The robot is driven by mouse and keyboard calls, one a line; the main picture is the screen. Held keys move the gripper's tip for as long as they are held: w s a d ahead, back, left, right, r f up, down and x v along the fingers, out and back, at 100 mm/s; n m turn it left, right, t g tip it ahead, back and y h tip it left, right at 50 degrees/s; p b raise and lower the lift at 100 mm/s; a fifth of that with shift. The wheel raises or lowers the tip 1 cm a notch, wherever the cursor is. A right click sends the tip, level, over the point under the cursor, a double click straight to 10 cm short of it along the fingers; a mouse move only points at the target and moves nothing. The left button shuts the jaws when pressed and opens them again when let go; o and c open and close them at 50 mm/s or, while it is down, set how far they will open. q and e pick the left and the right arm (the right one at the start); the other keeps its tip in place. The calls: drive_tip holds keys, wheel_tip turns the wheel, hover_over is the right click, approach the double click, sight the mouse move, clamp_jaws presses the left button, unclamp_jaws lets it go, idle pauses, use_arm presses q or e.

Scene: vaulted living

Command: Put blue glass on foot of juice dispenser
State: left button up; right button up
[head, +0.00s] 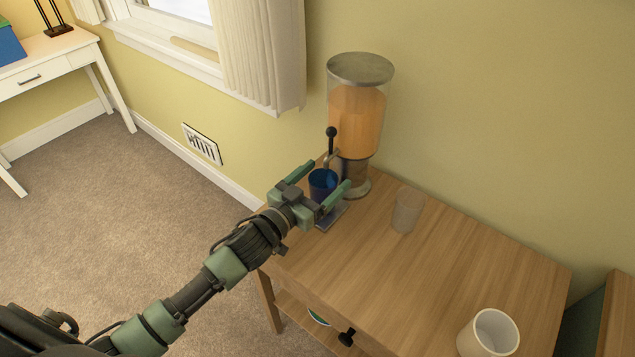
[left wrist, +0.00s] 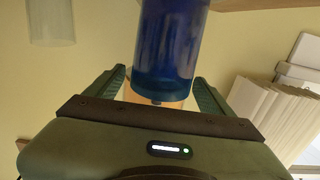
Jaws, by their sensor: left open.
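The juice dispenser (head: 358,110) stands at the table's back left corner, with orange juice, a metal lid and a tap with a black lever. Its flat foot (head: 331,216) reaches out below the tap. The blue glass (head: 322,180) is upright under the tap and appears to stand on this foot; its base is mostly hidden by my gripper. My left gripper (head: 329,175) is open, with one finger on each side of the glass. In the left wrist view, the blue glass (left wrist: 168,50) lies between the spread fingers (left wrist: 160,82), with gaps visible on both sides.
A clear glass (head: 407,209) stands to the right of the dispenser on the wooden table (head: 375,270). A white cup (head: 488,334) is near the front right. The tabletop between them is clear. A yellow wall and a curtained window are behind.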

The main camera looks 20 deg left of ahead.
use_arm(q)
drive_tip(key=shift+s+a, duration=0.1)
drive_tip(key=shift+s, duration=0.25)
drive_tip(key=b+v, duration=0.1)
drive_tip(key=v, duration=1)
drive_tip(key=shift+s+r, duration=0.15)
